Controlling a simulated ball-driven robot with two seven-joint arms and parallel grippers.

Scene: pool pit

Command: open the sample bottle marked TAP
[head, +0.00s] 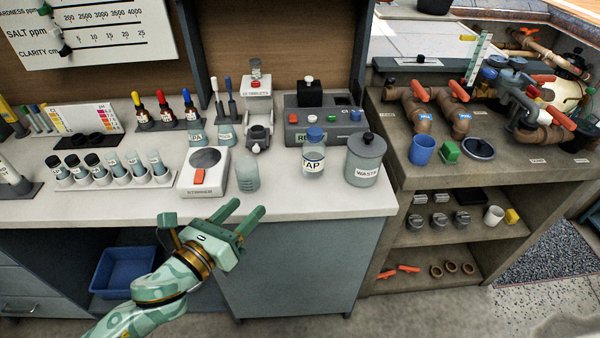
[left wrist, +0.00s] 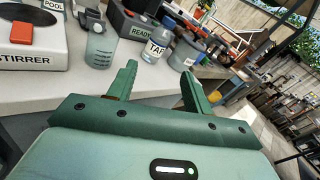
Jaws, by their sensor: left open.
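The sample bottle marked TAP (head: 314,158) stands upright on the white counter, with a blue cap (head: 315,134) on it. It also shows in the left wrist view (left wrist: 157,48), beyond and between my fingertips. My left gripper (head: 246,213) is open and empty, in front of the counter's front edge, to the left of and nearer than the bottle. The left gripper's fingers (left wrist: 157,80) also show in the left wrist view, apart, with nothing between them. My right gripper is not in view.
A grey WASTE jar (head: 365,161) stands close to the right of the bottle. A beaker (head: 246,173) and a stirrer (head: 204,172) with a red switch stand to the left. A grey device (head: 322,117) with coloured buttons is behind. The counter in front of the bottle is clear.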

